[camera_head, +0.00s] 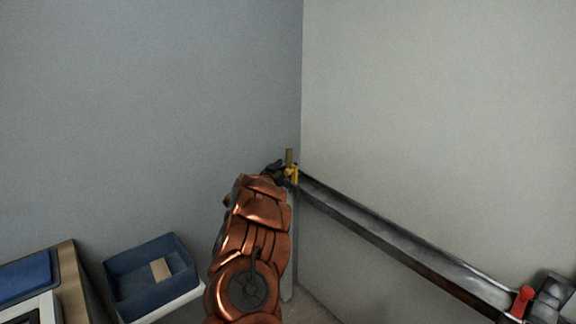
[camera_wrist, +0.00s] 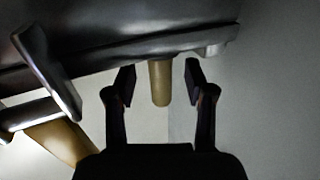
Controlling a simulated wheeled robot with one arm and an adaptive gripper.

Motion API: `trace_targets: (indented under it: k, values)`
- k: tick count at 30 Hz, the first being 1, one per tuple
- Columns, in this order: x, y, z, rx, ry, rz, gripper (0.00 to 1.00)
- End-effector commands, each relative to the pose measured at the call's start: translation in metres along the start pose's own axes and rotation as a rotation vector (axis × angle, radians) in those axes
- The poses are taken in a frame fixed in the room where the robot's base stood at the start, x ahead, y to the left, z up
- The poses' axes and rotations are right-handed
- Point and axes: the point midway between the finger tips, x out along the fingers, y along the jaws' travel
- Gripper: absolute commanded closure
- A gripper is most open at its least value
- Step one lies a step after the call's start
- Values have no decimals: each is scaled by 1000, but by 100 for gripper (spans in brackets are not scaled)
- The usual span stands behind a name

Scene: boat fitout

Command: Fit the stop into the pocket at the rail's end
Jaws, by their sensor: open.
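The rail (camera_head: 400,243) runs along the right wall to the corner, where my gripper (camera_head: 280,170) is. A tan upright piece (camera_head: 289,157), seemingly the stop, stands at the rail's corner end beside my gripper, with a yellow part (camera_head: 291,175) just below it. In the wrist view my gripper (camera_wrist: 160,80) is open, its two dark fingers apart on either side of a tan round peg (camera_wrist: 160,88). The peg sticks out from the rail's dark metal (camera_wrist: 120,55), with gaps between it and the fingers. The pocket is hidden, so I cannot tell how the stop sits.
A metal bracket (camera_wrist: 45,65) and another tan part (camera_wrist: 62,142) show at the left of the wrist view. A red-handled fitting (camera_head: 522,301) sits on the rail's near end. A blue bin (camera_head: 150,281) holding a tan block (camera_head: 160,269) stands lower left, beside a wooden-edged bench (camera_head: 73,285).

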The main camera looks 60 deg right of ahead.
Motion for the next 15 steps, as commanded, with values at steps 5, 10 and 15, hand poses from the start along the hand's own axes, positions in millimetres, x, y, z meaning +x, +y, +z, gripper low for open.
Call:
trace_targets:
  k: [5, 10, 15]
  values:
    - [-20, -1, -1, 4, -2, -2, 46]
    - [-40, -1, 0, 2, -2, -3, 46]
    - [-61, -1, -1, 3, -1, -2, 46]
